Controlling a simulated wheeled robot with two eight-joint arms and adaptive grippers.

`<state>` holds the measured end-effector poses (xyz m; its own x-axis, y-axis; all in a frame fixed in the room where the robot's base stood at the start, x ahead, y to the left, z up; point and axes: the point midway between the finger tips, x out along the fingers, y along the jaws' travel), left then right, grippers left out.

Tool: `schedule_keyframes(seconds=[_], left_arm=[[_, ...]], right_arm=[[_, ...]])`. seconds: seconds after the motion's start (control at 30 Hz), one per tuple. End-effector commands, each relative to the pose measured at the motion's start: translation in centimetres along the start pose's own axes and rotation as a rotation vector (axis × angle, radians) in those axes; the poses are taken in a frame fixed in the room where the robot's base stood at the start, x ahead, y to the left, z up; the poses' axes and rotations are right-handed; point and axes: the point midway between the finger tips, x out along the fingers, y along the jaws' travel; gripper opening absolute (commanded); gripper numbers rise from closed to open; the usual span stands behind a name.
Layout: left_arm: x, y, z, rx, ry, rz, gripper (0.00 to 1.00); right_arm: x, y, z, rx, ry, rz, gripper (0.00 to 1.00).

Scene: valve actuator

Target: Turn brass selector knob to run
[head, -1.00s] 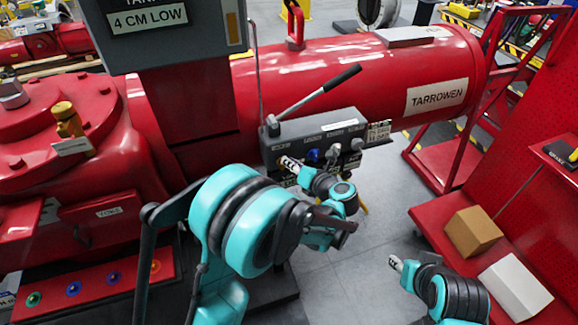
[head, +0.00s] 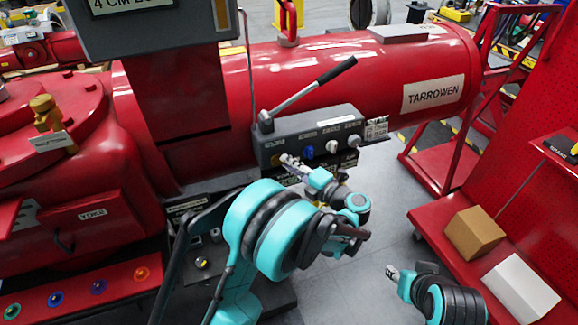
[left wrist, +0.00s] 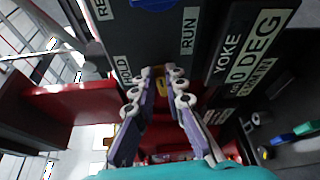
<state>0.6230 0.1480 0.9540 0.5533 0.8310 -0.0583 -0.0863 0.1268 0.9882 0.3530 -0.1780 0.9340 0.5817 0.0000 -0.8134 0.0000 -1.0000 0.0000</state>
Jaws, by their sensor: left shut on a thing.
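The brass selector knob (left wrist: 163,86) shows as a small yellow patch between my left fingertips in the left wrist view; the fingers hide most of it. It also shows in the head view (head: 275,160), low on the left of the grey control box (head: 300,126). A HOLD label (left wrist: 124,70) is left of the knob and a RUN label (left wrist: 188,30) is up to its right. My left gripper (head: 286,160) is shut on the knob at the box's front. Which mark the knob points to cannot be told. My right gripper (head: 391,271) hangs over the floor, away from the box.
A blue knob (head: 308,152) and a pale knob (head: 332,147) sit right of the brass one. A black-gripped lever (head: 312,88) rises from the box. The red cylinder (head: 375,70) lies behind. A red cart (head: 470,215) with two boxes stands at right.

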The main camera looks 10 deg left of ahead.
Motion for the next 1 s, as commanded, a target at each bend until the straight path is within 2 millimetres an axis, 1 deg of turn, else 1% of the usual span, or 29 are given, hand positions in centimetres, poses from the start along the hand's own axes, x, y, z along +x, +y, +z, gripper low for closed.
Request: schedule_keyframes(seconds=[0.03,0.3,0.77,0.8,0.83,0.87,1.0], left_arm=[[-0.02,-0.25,0.05,0.018,-0.002,0.006,0.00],[-0.02,-0.34,0.07,0.080,-0.002,0.032,0.00],[-0.02,-0.32,0.06,0.089,-0.003,0.035,0.00],[-0.02,-0.32,0.06,0.088,-0.002,0.035,0.22],[-0.02,-0.32,0.05,0.088,-0.002,0.035,0.30],[-0.01,-0.31,0.05,0.088,-0.002,0.035,0.33],[-0.01,-0.30,0.03,0.088,-0.002,0.036,0.33]], right_arm=[[0.20,0.00,0.14,0.000,0.000,0.000,0.40],[0.45,0.00,0.32,0.000,0.000,0.000,0.40],[0.47,0.00,0.33,0.000,0.000,0.000,0.40],[0.47,0.00,0.33,0.000,0.000,0.000,0.40],[0.47,0.00,0.33,0.000,0.000,0.000,0.40],[0.47,0.00,0.33,0.000,0.000,0.000,0.40],[0.47,0.00,0.33,0.000,0.000,0.000,0.40]])
